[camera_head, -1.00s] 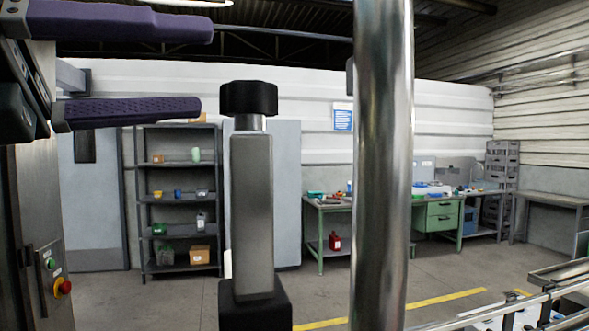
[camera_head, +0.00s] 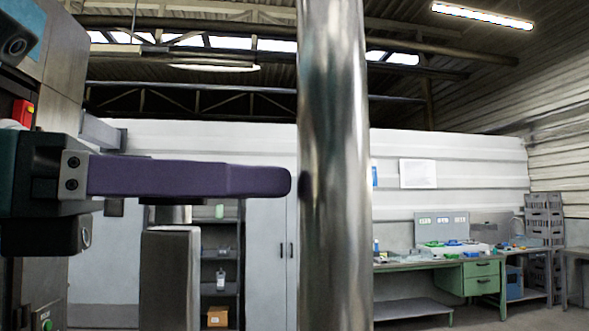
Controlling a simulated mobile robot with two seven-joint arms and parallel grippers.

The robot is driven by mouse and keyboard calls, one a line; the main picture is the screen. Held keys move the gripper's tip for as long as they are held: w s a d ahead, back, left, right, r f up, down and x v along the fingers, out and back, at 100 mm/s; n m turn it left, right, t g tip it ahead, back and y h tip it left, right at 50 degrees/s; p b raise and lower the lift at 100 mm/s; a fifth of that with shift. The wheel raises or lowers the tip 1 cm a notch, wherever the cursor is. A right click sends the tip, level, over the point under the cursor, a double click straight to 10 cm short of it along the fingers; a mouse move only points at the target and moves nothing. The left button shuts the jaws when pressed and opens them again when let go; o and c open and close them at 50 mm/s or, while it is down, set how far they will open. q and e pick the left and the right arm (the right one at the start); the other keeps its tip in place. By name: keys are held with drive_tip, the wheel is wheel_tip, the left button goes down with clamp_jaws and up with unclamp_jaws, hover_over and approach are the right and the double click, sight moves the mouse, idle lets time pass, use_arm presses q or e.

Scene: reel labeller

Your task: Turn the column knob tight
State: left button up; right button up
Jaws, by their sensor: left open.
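My left gripper (camera_head: 278,180) comes in from the left, open, with one purple finger lying level across the view. The other finger is almost wholly hidden behind it. The grey square post (camera_head: 170,275) stands upright below the finger, with a short metal shaft (camera_head: 168,214) on top. The black knob above the shaft is covered by the near finger, apart from perhaps a dark strip at its lower edge. I cannot tell whether the fingers are around the knob or touch it. My right gripper is not in view.
A thick shiny metal pole (camera_head: 335,230) stands upright just right of the fingertip, close to it. A machine housing with a red button (camera_head: 22,112) is at the left. Shelves, a grey cabinet (camera_head: 268,260) and a green workbench (camera_head: 480,278) stand far behind.

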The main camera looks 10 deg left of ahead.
use_arm(q)
drive_tip(key=shift+c, duration=0.4)
clamp_jaws()
